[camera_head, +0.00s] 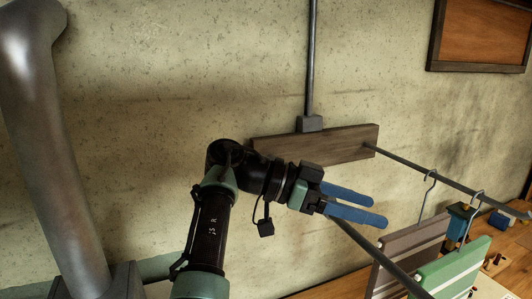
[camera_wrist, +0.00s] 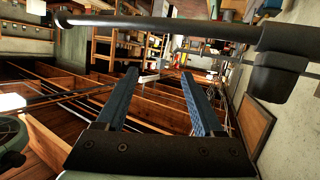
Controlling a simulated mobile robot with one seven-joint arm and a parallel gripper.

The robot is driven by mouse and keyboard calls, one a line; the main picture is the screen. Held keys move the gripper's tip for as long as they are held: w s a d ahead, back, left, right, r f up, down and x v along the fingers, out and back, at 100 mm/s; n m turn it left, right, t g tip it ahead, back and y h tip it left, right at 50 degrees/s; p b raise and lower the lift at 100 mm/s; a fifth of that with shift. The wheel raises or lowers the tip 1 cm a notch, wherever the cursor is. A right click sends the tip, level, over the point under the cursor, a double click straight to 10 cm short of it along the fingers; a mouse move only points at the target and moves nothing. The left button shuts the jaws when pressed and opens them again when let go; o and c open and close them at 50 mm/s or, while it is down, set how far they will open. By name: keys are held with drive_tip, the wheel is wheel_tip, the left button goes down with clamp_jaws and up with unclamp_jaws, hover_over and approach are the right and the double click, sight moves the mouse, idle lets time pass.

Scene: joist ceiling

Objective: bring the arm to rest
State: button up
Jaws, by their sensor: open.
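My gripper (camera_head: 362,205) has two blue fingers and is raised in front of the wall in the head view. The fingers point right and are apart, with nothing between them. In the wrist view my gripper (camera_wrist: 161,98) also shows both fingers spread and empty. My arm reaches up from the lower middle and bends at a dark joint. In the head view the fingers overlap the line of a dark rod, and I cannot tell how far off it is.
A wooden wall board (camera_head: 318,143) carries a dark rail (camera_head: 415,174). A brown striped panel (camera_head: 408,252) and a green striped panel (camera_head: 455,270) hang by hooks at right. A grey pipe (camera_head: 50,150) stands at left. A framed board (camera_head: 482,36) is on the wall.

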drive_tip(key=w+d+f+n+t+y+b, duration=0.1)
drive_tip(key=w+d+n+t+y+b, duration=0.2)
drive_tip(key=t, duration=0.5)
drive_tip(key=a+r+n+t, duration=0.1)
drive_tip(key=t, duration=0.1)
drive_tip(key=a+r+n+t+b, duration=0.1)
drive_tip(key=r+n+t, duration=0.1)
drive_tip(key=t, duration=0.1)
drive_tip(key=a+r+n+t+y+b, duration=0.1)
drive_tip(key=a+r+n+t, duration=0.1)
drive_tip(key=shift+a+t, duration=0.1)
drive_tip(key=shift+t, duration=0.2)
drive_tip(key=s+a+r+n+t+y+b, duration=0.1)
drive_tip(key=s+a+r+n+t+y, duration=0.4)
drive_tip(key=s, duration=0.5)
drive_tip(key=s+a+r+n+t+y+b, duration=0.2)
drive_tip(key=s+a+r+n+t+y, duration=0.3)
drive_tip(key=s, duration=0.6)
drive_tip(key=a+r+t, duration=0.2)
drive_tip(key=a+t, duration=0.1)
drive_tip(key=a, duration=0.1)
drive_tip(key=shift+r+y, duration=0.3)
